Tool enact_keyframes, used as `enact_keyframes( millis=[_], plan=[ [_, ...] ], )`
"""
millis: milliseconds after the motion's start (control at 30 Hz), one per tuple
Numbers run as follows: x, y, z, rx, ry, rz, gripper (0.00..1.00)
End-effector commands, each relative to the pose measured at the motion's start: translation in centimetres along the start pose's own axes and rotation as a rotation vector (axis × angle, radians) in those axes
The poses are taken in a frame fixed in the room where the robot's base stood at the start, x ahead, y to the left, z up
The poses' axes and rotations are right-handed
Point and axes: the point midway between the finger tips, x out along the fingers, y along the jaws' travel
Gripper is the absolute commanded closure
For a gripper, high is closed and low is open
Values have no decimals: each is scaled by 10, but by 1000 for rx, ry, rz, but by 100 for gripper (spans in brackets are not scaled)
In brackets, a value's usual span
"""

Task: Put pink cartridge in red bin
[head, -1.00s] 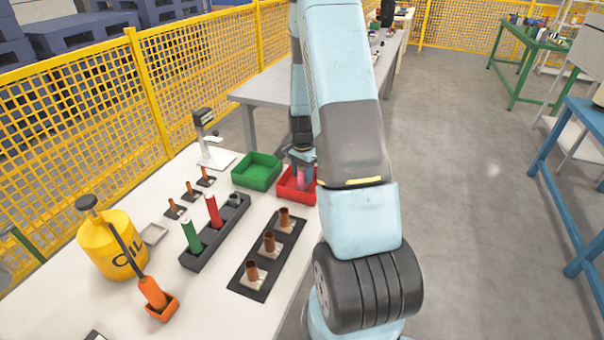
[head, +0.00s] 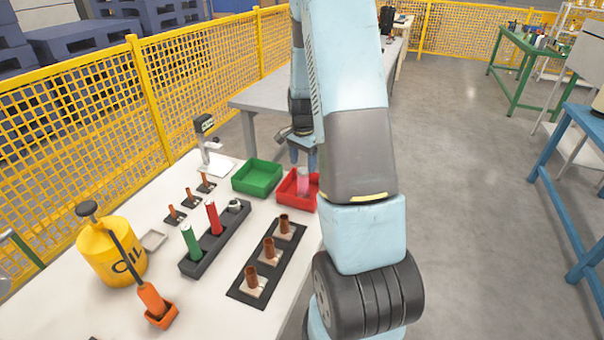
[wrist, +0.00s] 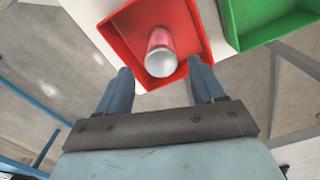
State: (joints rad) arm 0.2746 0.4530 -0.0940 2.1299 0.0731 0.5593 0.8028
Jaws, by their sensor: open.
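The pink cartridge (head: 303,182) stands inside the red bin (head: 285,190), near its right side in the head view. In the wrist view the pink cartridge (wrist: 160,55) shows its pale round end toward the camera, within the walls of the red bin (wrist: 122,35). My gripper (wrist: 160,82) is open and empty, its two fingers spread apart with the cartridge beyond them and not held. In the head view my gripper is above and behind the red bin, partly hidden by my arm.
A green bin (head: 257,177) stands left of the red bin. A dark rack holds a green cartridge (head: 192,242) and a red cartridge (head: 214,218). Another black tray carries several brown cylinders (head: 269,248). A yellow oil can (head: 108,252) stands at left. The aisle floor at right is clear.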

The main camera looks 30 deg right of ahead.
Motion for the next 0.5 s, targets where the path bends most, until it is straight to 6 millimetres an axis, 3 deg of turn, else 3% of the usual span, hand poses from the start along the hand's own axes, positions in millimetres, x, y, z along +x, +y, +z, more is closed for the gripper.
enact_keyframes(
  millis=[100,367,500],
  plan=[
    [-20,-1,0,-1,2,-3,32],
    [-43,0,0,-2,2,-2,32],
    [-62,0,9,-42,10,-19,32]
  ],
)
